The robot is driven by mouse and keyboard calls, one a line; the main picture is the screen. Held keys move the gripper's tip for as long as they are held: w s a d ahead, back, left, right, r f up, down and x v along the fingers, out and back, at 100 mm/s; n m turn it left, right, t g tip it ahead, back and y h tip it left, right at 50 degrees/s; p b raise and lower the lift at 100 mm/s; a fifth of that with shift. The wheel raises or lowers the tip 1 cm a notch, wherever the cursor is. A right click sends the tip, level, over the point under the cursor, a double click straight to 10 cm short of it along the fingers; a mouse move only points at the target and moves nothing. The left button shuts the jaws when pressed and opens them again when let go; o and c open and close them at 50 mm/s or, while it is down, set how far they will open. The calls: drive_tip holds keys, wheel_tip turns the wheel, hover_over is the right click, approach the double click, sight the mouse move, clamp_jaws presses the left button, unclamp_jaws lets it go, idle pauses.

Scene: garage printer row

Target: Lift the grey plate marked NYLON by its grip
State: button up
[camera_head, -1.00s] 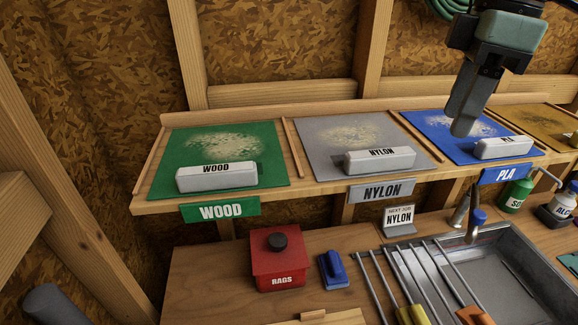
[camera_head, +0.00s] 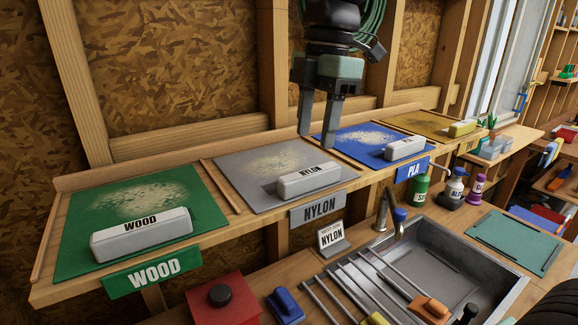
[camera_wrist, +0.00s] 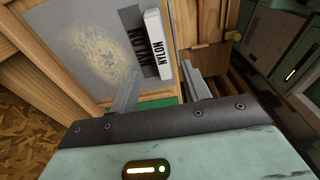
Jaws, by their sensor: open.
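The grey plate marked NYLON (camera_head: 240,172) lies flat on the raised wooden shelf, with a pale worn patch in its middle. Its white block grip, lettered NYLON (camera_head: 308,181), sits along the plate's front edge. My gripper (camera_head: 316,138) points down with its two fingers apart and empty, over the right side of the plate near the blue PLA plate in the head view. In the wrist view, the grey plate (camera_wrist: 75,40) lies at upper left, and its grip (camera_wrist: 157,45) shows just beyond the gap between my fingertips (camera_wrist: 161,69). I see no contact.
The green WOOD plate (camera_head: 80,215) lies to the left and the blue PLA plate (camera_head: 352,146) to the right, with wooden dividers between. Below are a NYLON job card (camera_head: 332,237), a metal sink (camera_head: 455,262), several tools, bottles and a red box (camera_head: 225,303). Wall studs stand behind.

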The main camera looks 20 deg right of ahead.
sight(311, 171)
drive_tip(key=shift+s+a+f+p, duration=0.15)
drive_tip(key=shift+f+p, duration=0.55)
drive_tip(key=shift+f, duration=1.05)
drive_tip(key=shift+w+a+f+p, duration=0.15)
drive_tip(key=shift+f+p, duration=0.55)
drive_tip(key=shift+f, duration=1.05)
drive_tip(key=shift+s, duration=0.1)
clamp_jaws()
